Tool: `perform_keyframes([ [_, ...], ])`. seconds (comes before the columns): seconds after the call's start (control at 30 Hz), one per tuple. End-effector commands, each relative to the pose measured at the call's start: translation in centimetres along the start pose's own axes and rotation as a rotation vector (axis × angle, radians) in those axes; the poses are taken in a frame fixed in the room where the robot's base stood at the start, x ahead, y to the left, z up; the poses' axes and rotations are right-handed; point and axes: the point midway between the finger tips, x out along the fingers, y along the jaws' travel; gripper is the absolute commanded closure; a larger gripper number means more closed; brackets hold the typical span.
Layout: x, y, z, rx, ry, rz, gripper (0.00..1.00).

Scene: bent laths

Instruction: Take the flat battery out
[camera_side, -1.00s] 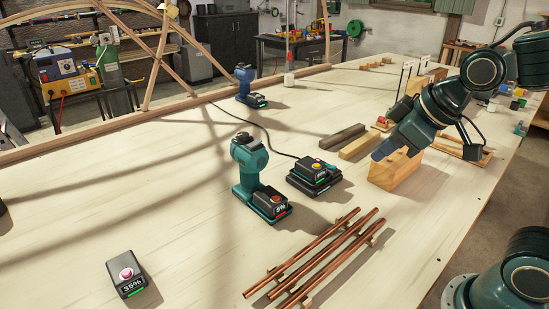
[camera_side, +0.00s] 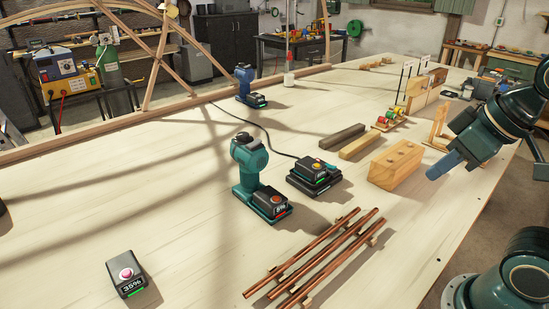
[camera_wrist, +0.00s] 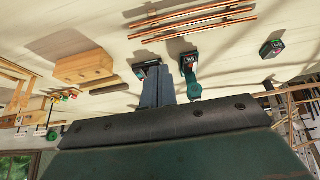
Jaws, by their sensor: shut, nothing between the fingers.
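A teal drill (camera_side: 248,168) stands on the bench with a dark battery (camera_side: 272,203) at its foot; that battery's display shows a low percentage and a red mark. The drill also shows in the wrist view (camera_wrist: 191,66). A black charger (camera_side: 314,184) beside it holds another battery (camera_side: 317,168) with a green mark. A loose battery (camera_side: 127,274) reading 35% lies at the front left. A blue drill (camera_side: 245,82) with its own battery stands farther back. My gripper (camera_side: 430,174) is shut and empty, above the bench right of the wooden block and well away from the drills.
The wooden block (camera_side: 396,165) stands between my gripper and the charger. Copper rods (camera_side: 318,258) lie on supports in front. Two wood strips (camera_side: 343,138) lie behind the charger, and a cable runs back from it.

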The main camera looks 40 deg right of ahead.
Motion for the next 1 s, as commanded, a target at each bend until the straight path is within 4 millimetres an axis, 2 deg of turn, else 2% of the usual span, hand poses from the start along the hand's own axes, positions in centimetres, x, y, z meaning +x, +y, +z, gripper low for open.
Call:
perform_keyframes([
  [0.33, 0.00, -0.01, -0.03, -0.001, 0.000, 0.000, 0.98],
  [0.73, 0.00, -0.01, -0.04, -0.001, 0.001, 0.000, 0.19],
  [1.0, 0.00, -0.01, -0.04, -0.001, 0.001, 0.000, 0.18],
])
